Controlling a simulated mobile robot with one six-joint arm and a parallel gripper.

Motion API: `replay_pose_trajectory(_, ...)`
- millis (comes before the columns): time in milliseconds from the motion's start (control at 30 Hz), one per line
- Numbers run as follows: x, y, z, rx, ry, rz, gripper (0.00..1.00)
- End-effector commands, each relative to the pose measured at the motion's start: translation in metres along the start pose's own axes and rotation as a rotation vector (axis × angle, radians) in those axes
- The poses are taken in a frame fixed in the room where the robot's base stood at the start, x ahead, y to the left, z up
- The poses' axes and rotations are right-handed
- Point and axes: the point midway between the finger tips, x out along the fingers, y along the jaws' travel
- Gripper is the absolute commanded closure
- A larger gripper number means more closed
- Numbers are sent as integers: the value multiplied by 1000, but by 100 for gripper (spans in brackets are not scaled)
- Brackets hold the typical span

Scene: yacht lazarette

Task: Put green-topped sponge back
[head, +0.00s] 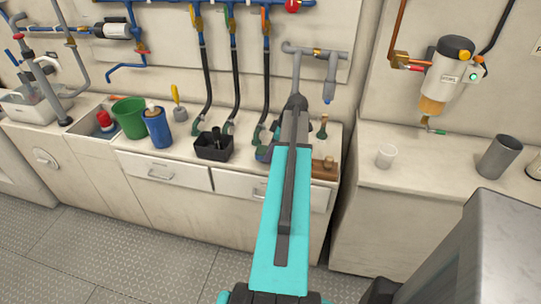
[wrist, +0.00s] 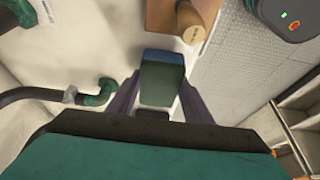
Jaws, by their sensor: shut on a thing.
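In the wrist view my gripper (wrist: 161,84) is shut on the green-topped sponge (wrist: 161,74), a small block with a green upper face and a blue far end. One dark purple finger presses on each side of it. The pale counter shows around it; I cannot tell whether the sponge touches the counter or hangs just above it. In the head view my teal and grey arm hides most of the gripper and the sponge.
A black caddy (head: 214,146) stands on the counter, left of my arm. A wooden holder (head: 325,170) is close on the right. Black hoses with green ends hang behind. A green bucket (head: 129,117) and blue container (head: 157,128) stand further left. A white cup (head: 386,155) is on the right counter.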

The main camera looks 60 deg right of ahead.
Motion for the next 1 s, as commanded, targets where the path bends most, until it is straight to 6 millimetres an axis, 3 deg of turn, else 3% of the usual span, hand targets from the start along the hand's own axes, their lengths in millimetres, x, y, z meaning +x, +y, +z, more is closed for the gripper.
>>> replay_pose_trajectory(300, 23, -1, 9, 1, 0, -2, 75)
replay_pose_trajectory(800, 29, 0, 12, -1, 0, -1, 75)
replay_pose_trajectory(833, 29, 0, 11, -1, 0, -1, 53)
replay_pose_trajectory(933, 28, 0, 11, -1, 0, -1, 36)
replay_pose_trajectory(1000, 28, 0, 11, -1, 0, -1, 36)
